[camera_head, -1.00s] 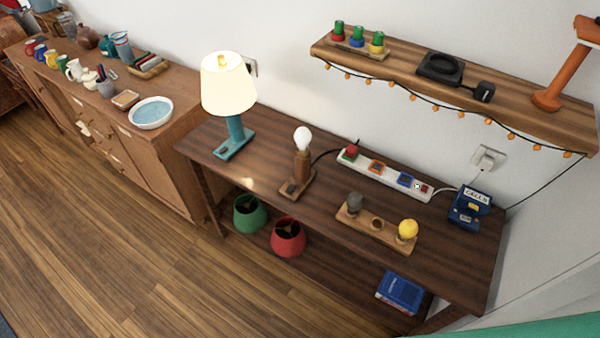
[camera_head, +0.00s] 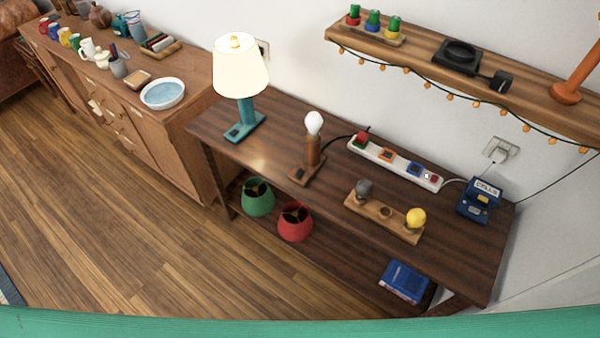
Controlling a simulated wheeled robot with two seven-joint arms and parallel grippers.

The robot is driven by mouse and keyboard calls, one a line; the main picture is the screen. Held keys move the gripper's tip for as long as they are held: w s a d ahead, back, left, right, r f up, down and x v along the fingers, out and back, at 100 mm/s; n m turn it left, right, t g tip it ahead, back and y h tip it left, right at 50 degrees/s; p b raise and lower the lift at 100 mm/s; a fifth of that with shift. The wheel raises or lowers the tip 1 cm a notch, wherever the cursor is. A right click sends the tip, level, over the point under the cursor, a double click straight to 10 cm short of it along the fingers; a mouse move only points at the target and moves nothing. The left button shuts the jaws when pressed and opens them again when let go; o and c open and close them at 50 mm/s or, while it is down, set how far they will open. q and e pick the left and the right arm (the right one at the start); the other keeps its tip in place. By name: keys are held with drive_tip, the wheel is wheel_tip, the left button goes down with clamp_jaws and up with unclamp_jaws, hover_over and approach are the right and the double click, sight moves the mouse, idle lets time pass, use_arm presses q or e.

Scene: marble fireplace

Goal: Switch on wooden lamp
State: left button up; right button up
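The wooden lamp (camera_head: 312,150) stands upright on the dark wooden table (camera_head: 270,135). It has a bare white bulb and no shade, and the bulb does not look clearly lit. Its flat base carries a small dark switch (camera_head: 299,174) at the front. A dark cable runs from it toward the white power strip (camera_head: 395,164), which has coloured sockets and a red plug (camera_head: 361,140) at its left end. Neither of my grippers shows in the head view.
A lit teal lamp (camera_head: 246,118) stands left of the wooden lamp. A bulb holder (camera_head: 384,214) and a blue box (camera_head: 479,200) are to the right. Green (camera_head: 257,197) and red (camera_head: 295,222) shades sit on the lower shelf. A green edge (camera_head: 300,322) crosses the bottom. A wall shelf (camera_head: 480,78) hangs above.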

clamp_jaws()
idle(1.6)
